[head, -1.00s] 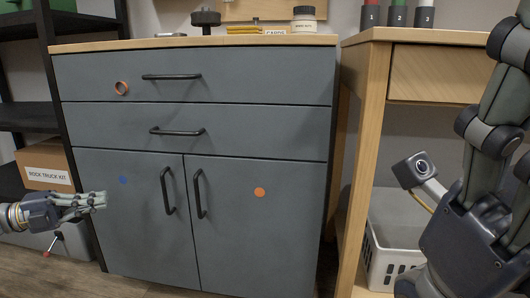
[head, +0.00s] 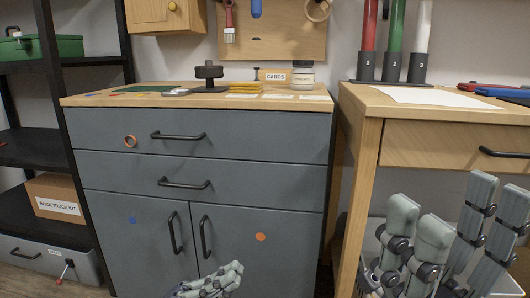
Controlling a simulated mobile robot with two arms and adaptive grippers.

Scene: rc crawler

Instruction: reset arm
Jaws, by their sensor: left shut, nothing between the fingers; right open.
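My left gripper (head: 212,284) is at the bottom edge of the head view, in front of the lower doors of the grey cabinet (head: 255,180). Its fingers are closed together with nothing between them, and its arm is out of the frame. My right gripper (head: 452,225) is at the lower right, in front of the wooden desk (head: 365,150). Its fingers point up, spread open and empty. The lower part of the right arm is cut off by the frame.
On the cabinet top are a dark knobbed stand (head: 208,78), a jar (head: 303,76), a cards label (head: 273,75) and flat items. The desk holds three numbered tubes (head: 392,65) and paper (head: 425,96). A rock truck kit box (head: 56,199) sits on the left shelf.

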